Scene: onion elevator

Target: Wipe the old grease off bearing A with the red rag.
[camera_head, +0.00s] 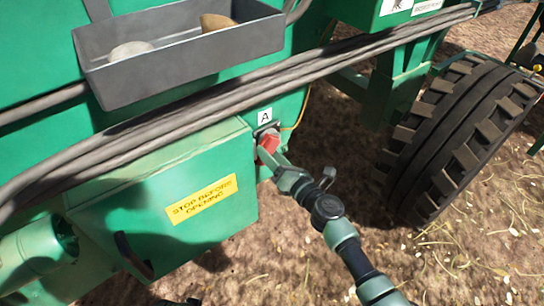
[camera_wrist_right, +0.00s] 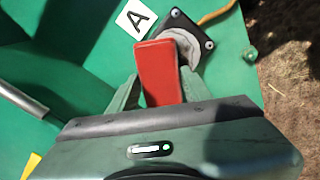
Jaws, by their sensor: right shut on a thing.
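The red rag (camera_head: 269,142) is in my right gripper (camera_head: 268,156), which is shut on it. In the right wrist view the rag (camera_wrist_right: 159,73) stands up between the two fingers of the gripper (camera_wrist_right: 155,92). Bearing A (camera_wrist_right: 185,45) sits just beyond the rag, on a dark bolted plate beside the white label A (camera_wrist_right: 137,18). Pale grease shows around its face. The rag's far end overlaps the bearing; I cannot tell whether they touch. In the head view the bearing is mostly hidden behind the rag, below the label A (camera_head: 265,115).
A grey tray (camera_head: 180,62) with two lumpy items hangs at the upper left. Thick hoses (camera_head: 200,120) run across above the bearing. A green box (camera_head: 165,190) with a yellow warning label juts out left of it. A big tyre (camera_head: 455,135) stands at right.

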